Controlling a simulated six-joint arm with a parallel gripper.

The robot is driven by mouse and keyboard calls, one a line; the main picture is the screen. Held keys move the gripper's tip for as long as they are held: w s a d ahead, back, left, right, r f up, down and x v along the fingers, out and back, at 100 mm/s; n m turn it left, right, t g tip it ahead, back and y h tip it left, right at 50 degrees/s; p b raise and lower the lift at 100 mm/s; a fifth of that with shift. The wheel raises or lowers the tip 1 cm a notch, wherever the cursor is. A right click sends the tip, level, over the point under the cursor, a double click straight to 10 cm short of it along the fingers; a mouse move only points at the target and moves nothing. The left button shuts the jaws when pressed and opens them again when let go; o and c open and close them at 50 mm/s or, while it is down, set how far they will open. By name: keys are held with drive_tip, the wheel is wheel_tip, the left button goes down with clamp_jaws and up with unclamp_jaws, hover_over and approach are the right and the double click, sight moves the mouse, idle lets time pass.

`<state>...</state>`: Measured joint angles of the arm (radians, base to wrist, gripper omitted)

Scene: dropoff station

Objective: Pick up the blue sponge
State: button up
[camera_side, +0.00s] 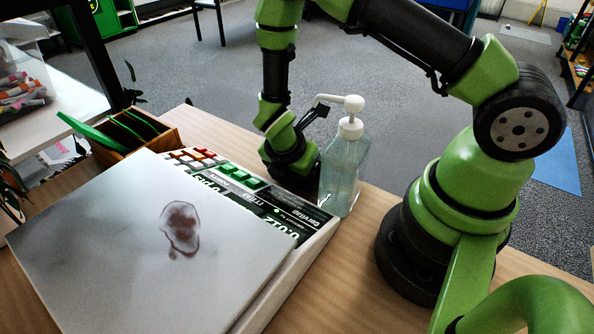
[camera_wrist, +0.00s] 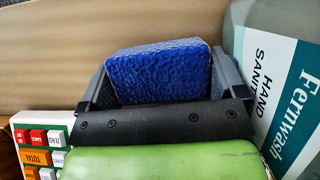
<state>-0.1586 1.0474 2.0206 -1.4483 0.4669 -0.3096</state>
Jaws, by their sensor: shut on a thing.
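The blue sponge (camera_wrist: 158,68) shows in the wrist view as a textured block between the two dark fingers of my gripper (camera_wrist: 163,80). The fingers are shut on its left and right ends. In the side view my gripper (camera_side: 293,168) is low at the table, between the keypad panel and the pump bottle. The sponge is hidden there, so I cannot tell whether it touches the table.
The hand sanitizer bottle (camera_side: 344,165) stands close on the right; its label (camera_wrist: 288,95) shows in the wrist view. The checkout unit (camera_side: 110,235), with a brown smear on its grey top, is left. A wooden box (camera_side: 165,138) stands behind it. Bare table (camera_side: 350,285) lies in front.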

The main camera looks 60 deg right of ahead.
drive_tip(key=shift+r, duration=0.15)
wheel_tip(320, 180, up, 3)
drive_tip(key=shift+r, duration=0.2)
drive_tip(key=w+d, duration=1.1)
drive_tip(key=w, duration=0.3)
drive_tip(key=shift+d, duration=0.25)
drive_tip(key=shift+f, duration=0.1)
